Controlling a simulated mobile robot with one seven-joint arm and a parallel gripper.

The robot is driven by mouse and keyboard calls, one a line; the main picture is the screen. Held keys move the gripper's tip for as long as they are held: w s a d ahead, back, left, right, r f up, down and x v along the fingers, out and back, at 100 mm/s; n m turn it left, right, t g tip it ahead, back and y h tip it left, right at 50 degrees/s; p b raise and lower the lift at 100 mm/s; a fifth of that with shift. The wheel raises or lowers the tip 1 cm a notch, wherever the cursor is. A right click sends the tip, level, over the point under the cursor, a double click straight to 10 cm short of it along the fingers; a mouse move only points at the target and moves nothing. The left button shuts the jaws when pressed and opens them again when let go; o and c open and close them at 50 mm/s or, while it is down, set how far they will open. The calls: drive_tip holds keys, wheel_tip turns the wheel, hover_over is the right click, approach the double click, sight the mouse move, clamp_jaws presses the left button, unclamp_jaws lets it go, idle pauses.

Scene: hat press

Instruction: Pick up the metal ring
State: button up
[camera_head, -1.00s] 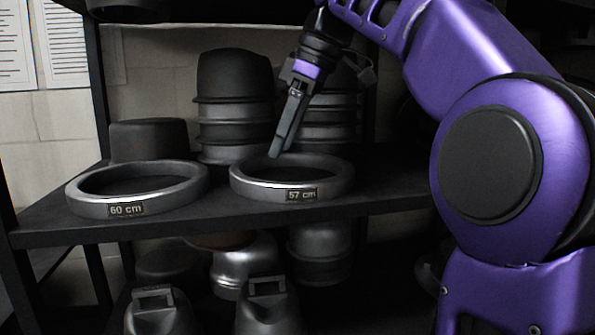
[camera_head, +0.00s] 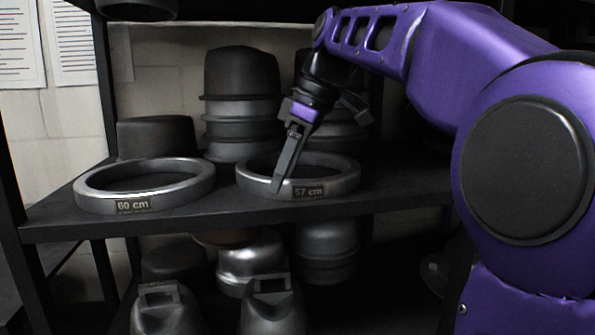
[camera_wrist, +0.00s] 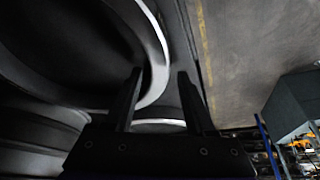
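Two grey metal rings lie flat on a dark shelf. The ring labelled "57 cm" (camera_head: 338,186) is at the middle, and the ring labelled "60 cm" (camera_head: 95,201) is to its left. My gripper (camera_head: 276,187) points down at the front left wall of the 57 cm ring, one finger showing in front of that wall. In the wrist view my gripper (camera_wrist: 160,74) is open, with a gap between its fingers. The curved wall of a ring (camera_wrist: 157,60) runs between them, the left finger over the ring's opening and the right finger outside. Contact cannot be told.
The shelf (camera_head: 400,194) has free room right of the 57 cm ring. Stacked dark hat blocks (camera_head: 240,75) stand close behind the rings, with a lower block (camera_head: 155,137) at left. More metal forms (camera_head: 250,265) stand below. A shelf post (camera_head: 103,80) rises at left.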

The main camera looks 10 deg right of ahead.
clamp_jaws()
idle(1.2)
